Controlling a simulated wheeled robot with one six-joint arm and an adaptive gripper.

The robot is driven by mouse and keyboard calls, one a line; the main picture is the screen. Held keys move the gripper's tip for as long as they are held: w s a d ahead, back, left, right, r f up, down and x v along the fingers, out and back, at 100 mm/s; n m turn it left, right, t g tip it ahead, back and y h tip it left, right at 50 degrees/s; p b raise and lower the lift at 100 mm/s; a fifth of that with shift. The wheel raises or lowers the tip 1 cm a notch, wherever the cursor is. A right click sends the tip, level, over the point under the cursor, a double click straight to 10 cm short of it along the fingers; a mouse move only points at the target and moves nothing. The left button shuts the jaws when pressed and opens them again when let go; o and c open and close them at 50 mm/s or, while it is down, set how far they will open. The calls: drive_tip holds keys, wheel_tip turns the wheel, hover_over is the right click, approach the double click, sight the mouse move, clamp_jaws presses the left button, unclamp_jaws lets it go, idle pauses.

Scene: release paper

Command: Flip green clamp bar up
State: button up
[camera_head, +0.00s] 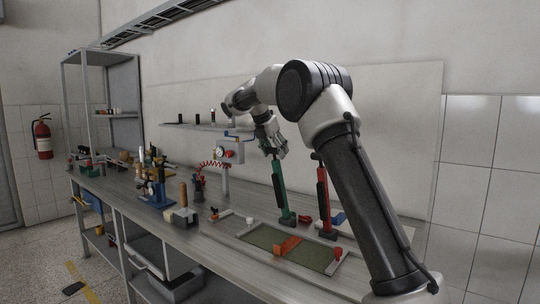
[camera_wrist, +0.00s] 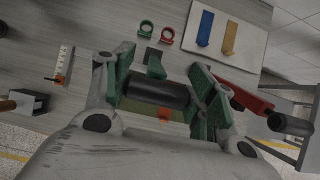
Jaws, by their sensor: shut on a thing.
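The green clamp bar (camera_head: 278,188) stands nearly upright from a dark base on the bench, at the back edge of a framed board. My gripper (camera_head: 270,146) is at its upper end, coming from above. In the wrist view, the bar's dark round handle (camera_wrist: 158,91) lies between the two fingers of my gripper (camera_wrist: 160,88), which are shut on it. Green plates show at both sides of the handle. The fingers and handle hide most of the bar there.
A red clamp bar (camera_head: 323,195) stands upright just right of the green one; its dark handle (camera_wrist: 290,125) shows in the wrist view. The framed board (camera_head: 262,238) carries an orange strip (camera_head: 287,245). Tools and fixtures (camera_head: 155,185) crowd the bench's left part.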

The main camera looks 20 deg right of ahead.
drive_tip(key=shift+w+d+r, duration=0.15)
drive_tip(key=shift+w+d, duration=0.05)
drive_tip(key=shift+d, duration=0.15)
drive_tip(key=o, duration=1.5)
drive_tip(key=shift+d, duration=0.1)
drive_tip(key=shift+c, duration=0.2)
drive_tip(key=shift+a+r, duration=0.1)
drive_tip(key=shift+a, duration=0.1)
drive_tip(key=v, duration=1.1)
drive_tip(key=shift+r, duration=0.2)
drive_tip(key=shift+s, duration=0.1)
